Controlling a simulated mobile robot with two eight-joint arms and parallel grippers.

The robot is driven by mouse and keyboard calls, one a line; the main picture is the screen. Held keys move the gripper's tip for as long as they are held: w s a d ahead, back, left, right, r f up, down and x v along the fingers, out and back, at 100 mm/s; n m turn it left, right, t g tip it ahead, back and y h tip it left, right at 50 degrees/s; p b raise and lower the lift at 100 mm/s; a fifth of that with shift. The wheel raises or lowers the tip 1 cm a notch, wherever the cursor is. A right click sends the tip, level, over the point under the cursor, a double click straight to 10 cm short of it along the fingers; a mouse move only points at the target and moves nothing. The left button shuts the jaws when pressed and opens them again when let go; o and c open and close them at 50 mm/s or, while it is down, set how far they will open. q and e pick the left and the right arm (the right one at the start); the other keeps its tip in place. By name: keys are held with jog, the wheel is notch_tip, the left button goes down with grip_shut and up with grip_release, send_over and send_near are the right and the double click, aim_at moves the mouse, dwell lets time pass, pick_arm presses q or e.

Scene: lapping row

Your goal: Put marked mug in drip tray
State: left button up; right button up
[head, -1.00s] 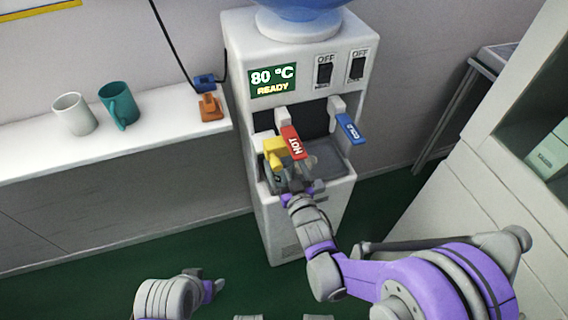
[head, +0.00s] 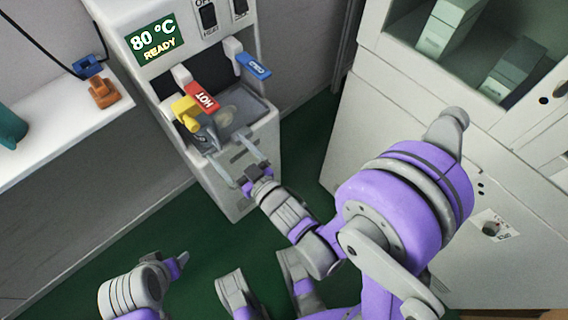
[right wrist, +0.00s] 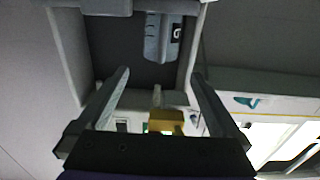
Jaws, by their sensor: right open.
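A grey mug (head: 203,137) stands in the drip tray (head: 240,116) of the water dispenser, below the yellow part at the hot tap. In the right wrist view a grey mug (right wrist: 162,40) with a dark mark shows beyond the fingers. My right gripper (head: 229,145) is open and empty at the front of the tray, apart from the mug. Its spread fingers also show in the right wrist view (right wrist: 160,85). My left gripper (head: 182,260) is low at the left, and its jaws cannot be made out. A teal mug (head: 12,128) is cut off at the left edge.
The dispenser has a red HOT lever (head: 201,97), a blue COLD lever (head: 254,65) and a display (head: 156,40) reading 80 °C READY. An orange block (head: 103,92) and a blue one (head: 88,66) sit on the white shelf's end (head: 70,115). A pale cabinet stands right.

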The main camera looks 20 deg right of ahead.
jog(key=s+d+f+m+g+h, duration=0.25)
jog(key=d+g+h, duration=0.2)
jog(key=d, duration=0.35)
jog(key=s+d+f+g, duration=0.1)
jog(key=s+d+g, duration=0.1)
jog(key=s, duration=0.3)
jog(key=s+d+g, duration=0.2)
jog(key=s+g, duration=0.1)
jog(key=s, duration=0.2)
jog(key=s+d+f+g+h, duration=0.1)
jog(key=s+g, duration=0.2)
jog(key=s, duration=0.3)
jog(key=shift+d+f+m, duration=0.3)
jog(key=shift+d+m, duration=0.1)
jog(key=shift+m, duration=0.05)
jog(key=shift+g, duration=0.25)
